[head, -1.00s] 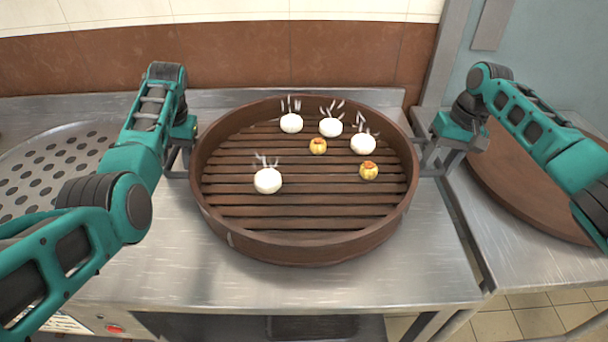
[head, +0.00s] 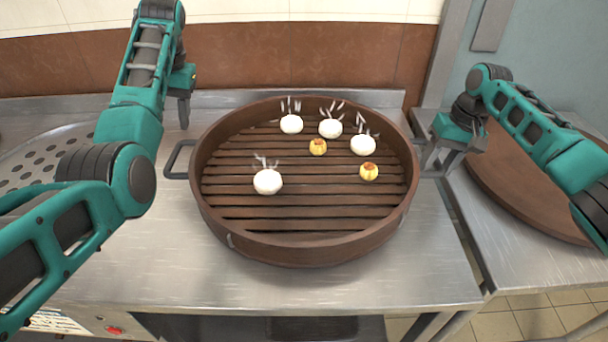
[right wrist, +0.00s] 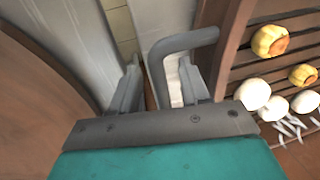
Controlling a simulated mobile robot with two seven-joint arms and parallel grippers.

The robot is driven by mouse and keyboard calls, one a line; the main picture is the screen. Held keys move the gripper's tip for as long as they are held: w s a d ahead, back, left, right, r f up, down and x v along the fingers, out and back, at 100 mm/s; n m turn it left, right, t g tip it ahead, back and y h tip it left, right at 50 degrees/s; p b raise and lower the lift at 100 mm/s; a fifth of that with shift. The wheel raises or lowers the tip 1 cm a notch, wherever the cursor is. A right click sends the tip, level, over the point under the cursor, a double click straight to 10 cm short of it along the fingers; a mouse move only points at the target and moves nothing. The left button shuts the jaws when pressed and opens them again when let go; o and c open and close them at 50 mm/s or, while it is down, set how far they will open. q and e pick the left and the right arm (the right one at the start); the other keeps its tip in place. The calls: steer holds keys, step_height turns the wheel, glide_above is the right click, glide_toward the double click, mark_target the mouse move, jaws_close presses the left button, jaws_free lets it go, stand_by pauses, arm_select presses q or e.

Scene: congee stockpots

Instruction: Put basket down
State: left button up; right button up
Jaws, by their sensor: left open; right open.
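The round brown basket (head: 310,252) rests level on the steel counter in the head view. White buns (head: 267,182) and small yellow pieces (head: 368,171) lie on its slats. Its left handle (head: 178,160) is bare. My left gripper (head: 184,112) is open and empty, above and behind that handle, apart from it. My right gripper (head: 428,158) is at the basket's right side. In the right wrist view its open fingers (right wrist: 163,90) stand on either side of the right handle (right wrist: 185,42), with gaps showing.
A perforated metal tray (head: 40,160) lies at the left of the counter (head: 150,260). A round brown lid or board (head: 520,190) lies on the right-hand surface. The counter in front of the basket is clear. A tiled wall (head: 300,55) stands behind.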

steer(key=shift+r, duration=0.25)
arm_select(q)
steer(key=shift+r, duration=0.2)
arm_select(e)
step_height(320, 180, up, 11)
steer(key=d, duration=0.2)
steer(key=shift+d+r, duration=0.15)
arm_select(q)
steer(key=shift+r, duration=0.1)
arm_select(e)
steer(key=shift+w+r, duration=0.1)
